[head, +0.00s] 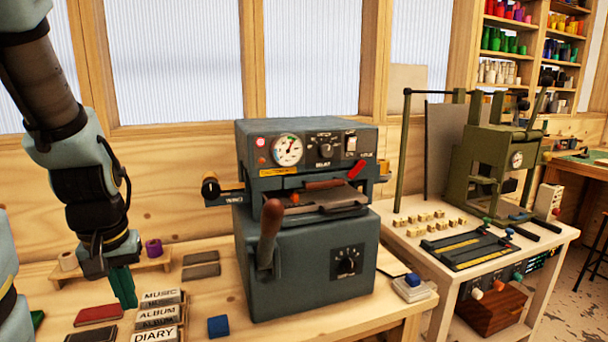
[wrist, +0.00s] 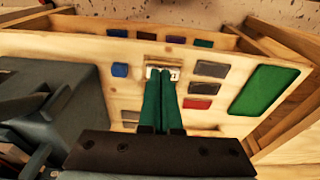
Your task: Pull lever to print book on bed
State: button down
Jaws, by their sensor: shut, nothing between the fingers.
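A blue-grey press (head: 305,262) stands on the wooden bench. Its lever (head: 270,222), with a brown wooden handle, stands up at the press's front left. In the press opening is a grey bed (head: 330,201), with what looks like a thin brown book (head: 325,184) near the upper part; its exact seating is unclear. My gripper (head: 123,300) has green fingers pressed together, pointing down over the bench left of the press, apart from the lever. In the wrist view the shut gripper (wrist: 162,78) lies over pale title blocks (wrist: 163,67), partly hiding them; contact is unclear.
Title blocks marked MUSIC, ALBUM and DIARY (head: 157,334) lie between my gripper and the press. A red pad (head: 98,314), dark pads (head: 200,271) and a blue block (head: 218,326) lie nearby. A second table (head: 560,232) with a green press stands at right.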

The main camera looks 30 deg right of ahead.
jog(key=shift+d, duration=0.2)
jog(key=w+d+r+m+b, duration=0.1)
jog(key=w+d+r+b, duration=0.15)
jog(key=d+r, duration=0.55)
jog(key=w+d+r+m+b, duration=0.15)
jog(key=w+d+r, duration=0.3)
jog(key=d, duration=0.55)
jog(key=s+d+r+b, duration=0.1)
jog(key=s+d+r, duration=0.2)
jog(key=r, duration=0.3)
jog(key=s+d+r+n+b, duration=0.1)
jog(key=s+d+r, duration=0.2)
jog(key=r, duration=0.2)
jog(key=s+d+r+t+y+b, duration=0.1)
jog(key=s+d+r, duration=0.2)
jog(key=r, duration=0.3)
jog(key=shift+s+d+r+b, duration=0.15)
jog(key=shift+d+r+b, duration=0.2)
jog(key=shift+d, duration=0.25)
